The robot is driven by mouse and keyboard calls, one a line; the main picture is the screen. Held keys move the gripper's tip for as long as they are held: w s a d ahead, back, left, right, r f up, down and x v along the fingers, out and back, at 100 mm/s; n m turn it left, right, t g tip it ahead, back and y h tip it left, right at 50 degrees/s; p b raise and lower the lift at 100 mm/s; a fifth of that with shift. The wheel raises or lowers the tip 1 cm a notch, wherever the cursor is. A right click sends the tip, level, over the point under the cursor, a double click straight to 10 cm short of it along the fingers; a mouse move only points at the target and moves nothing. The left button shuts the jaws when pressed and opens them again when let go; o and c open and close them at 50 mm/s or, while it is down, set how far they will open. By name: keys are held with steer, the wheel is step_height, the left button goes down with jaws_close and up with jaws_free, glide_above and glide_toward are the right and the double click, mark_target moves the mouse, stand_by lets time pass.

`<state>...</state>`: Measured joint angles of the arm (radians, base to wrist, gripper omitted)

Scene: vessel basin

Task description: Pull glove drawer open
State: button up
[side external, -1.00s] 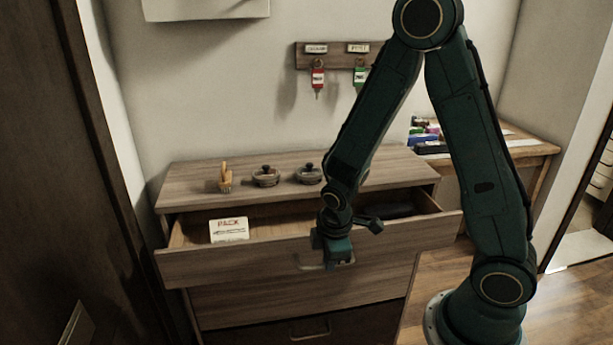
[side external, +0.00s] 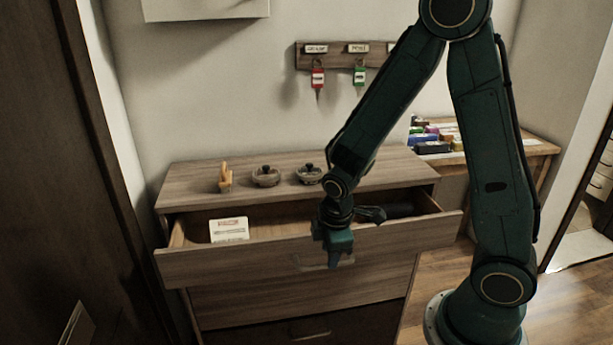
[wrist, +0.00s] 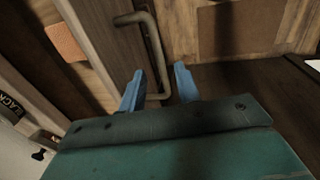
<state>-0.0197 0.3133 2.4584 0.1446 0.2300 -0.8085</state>
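The top drawer (side external: 220,262) of the wooden dresser stands pulled out, with its inside showing. I cannot read which drawer is the glove drawer. Its handle (side external: 310,262) is on the front face, partly hidden by my gripper (side external: 336,258). In the wrist view the bar handle (wrist: 151,50) shows between and beyond the two blue fingers. My gripper (wrist: 159,74) is open there, with its fingers apart. I see no clear contact with the handle. A white card (side external: 229,229) lies in the drawer at left, and a dark item (side external: 400,210) at right.
The dresser top (side external: 290,170) holds a small wooden holder (side external: 225,178) and two lidded pots (side external: 265,176) (side external: 309,174). A lower dark drawer (side external: 300,329) is shut. A key rack (side external: 335,55) hangs on the wall. A side table (side external: 530,150) stands at right.

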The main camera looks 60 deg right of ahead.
step_height(320, 180, up, 11)
steer(key=s+a, duration=0.1)
steer(key=shift+s+a, duration=0.25)
steer(key=shift+a, duration=0.05)
stand_by(0.6)
steer(key=s+a+r+m+t+y, duration=0.1)
steer(key=s+r+m+t, duration=0.3)
steer(key=s+r+m, duration=0.5)
step_height(320, 180, up, 2)
steer(key=s, duration=0.2)
steer(key=shift+s+a+y, duration=0.25)
steer(key=shift+s+y, duration=0.05)
